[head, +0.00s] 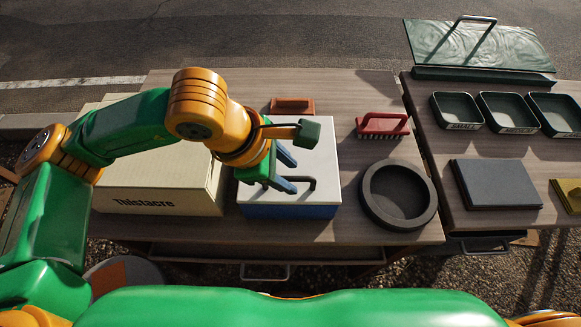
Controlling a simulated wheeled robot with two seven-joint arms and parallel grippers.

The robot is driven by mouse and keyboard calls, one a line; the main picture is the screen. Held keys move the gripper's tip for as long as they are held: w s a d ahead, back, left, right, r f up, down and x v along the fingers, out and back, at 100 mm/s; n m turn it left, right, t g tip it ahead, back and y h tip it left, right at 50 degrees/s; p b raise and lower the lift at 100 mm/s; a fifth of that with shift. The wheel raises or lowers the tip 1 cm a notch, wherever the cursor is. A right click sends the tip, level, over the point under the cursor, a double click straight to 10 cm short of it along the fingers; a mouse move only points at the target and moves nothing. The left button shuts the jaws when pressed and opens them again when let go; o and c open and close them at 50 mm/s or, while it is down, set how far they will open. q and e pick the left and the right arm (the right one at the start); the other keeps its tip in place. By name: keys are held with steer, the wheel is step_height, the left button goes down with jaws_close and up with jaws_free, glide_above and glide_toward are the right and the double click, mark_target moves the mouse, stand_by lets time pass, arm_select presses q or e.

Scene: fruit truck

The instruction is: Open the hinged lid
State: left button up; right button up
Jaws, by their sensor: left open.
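A box with a flat white lid (322,160) and a blue lower body (300,212) stands on the middle table. The lid lies flat and looks closed. A dark bar handle (306,183) shows near its front edge, partly hidden by the gripper. My left gripper (289,171) is over the lid with its two blue-grey fingers apart and nothing seen between them. The fingertips are close to the handle; I cannot tell whether they touch it. The box's left part is hidden behind my left arm. My right gripper is not in view.
A cream carton (160,200) stands left of the box. A round dark bowl (399,194) and a red brush (383,125) are on its right, a brown block (292,105) behind. On the right table are dark trays (456,111), a grey slab (496,184) and a green handled panel (478,46).

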arm_select(q)
steer(key=shift+w+d+f, duration=0.25)
steer(key=shift+w+f, duration=0.1)
steer(key=shift+f, duration=0.35)
steer(key=shift+s, duration=0.1)
jaws_close()
stand_by(0.8)
